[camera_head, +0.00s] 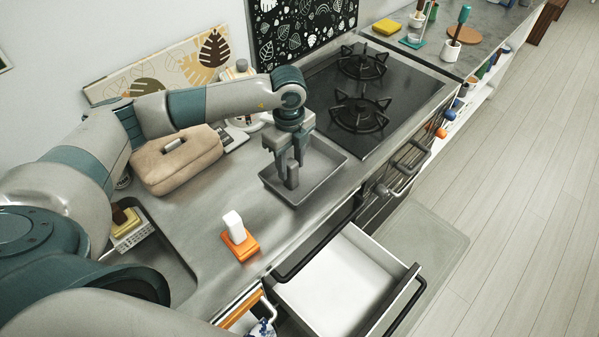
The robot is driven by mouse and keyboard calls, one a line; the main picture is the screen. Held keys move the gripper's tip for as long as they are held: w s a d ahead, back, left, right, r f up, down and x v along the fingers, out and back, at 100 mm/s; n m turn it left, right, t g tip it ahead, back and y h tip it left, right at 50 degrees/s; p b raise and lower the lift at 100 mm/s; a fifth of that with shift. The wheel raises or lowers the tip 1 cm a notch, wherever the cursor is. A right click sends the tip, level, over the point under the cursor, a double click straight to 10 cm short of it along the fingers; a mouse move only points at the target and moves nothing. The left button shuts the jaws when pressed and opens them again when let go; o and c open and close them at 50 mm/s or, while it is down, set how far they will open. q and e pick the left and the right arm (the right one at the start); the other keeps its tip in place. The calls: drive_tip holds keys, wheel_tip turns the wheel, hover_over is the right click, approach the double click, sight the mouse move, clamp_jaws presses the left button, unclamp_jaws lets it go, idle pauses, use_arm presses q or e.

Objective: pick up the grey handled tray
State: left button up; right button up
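The grey tray (322,169) is a shallow rectangle lying on the steel counter, just left of the stove. My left gripper (288,172) points down over the tray's left half, its fingers spread with a gap between them. A short grey upright piece shows at the fingertips; I cannot tell whether it is the tray's handle or part of a finger. The gripper and wrist hide part of the tray's far left side. I cannot tell whether the fingers touch the tray. My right gripper is not in view.
A black stove (375,95) adjoins the tray's right side. A beige bag-like item (180,163) lies behind left. An orange holder with a white block (240,243) stands at the front left. An open white drawer (340,285) juts out below the counter edge.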

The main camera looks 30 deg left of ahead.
use_arm(q)
clamp_jaws()
drive_tip(key=shift+r, duration=0.1)
drive_tip(key=shift+r+b, duration=0.4)
drive_tip(key=r+b, duration=0.2)
drive_tip(key=r, duration=0.1)
drive_tip(key=shift+d+r, duration=0.1)
drive_tip(key=shift+d, duration=0.25)
drive_tip(key=s+d+r+b, duration=0.1)
drive_tip(key=d+r+b, duration=0.2)
drive_tip(key=d+r, duration=0.4)
drive_tip(key=shift+s+d+b, duration=0.15)
drive_tip(key=shift+d+b, duration=0.2)
drive_tip(key=shift+d, duration=1.6)
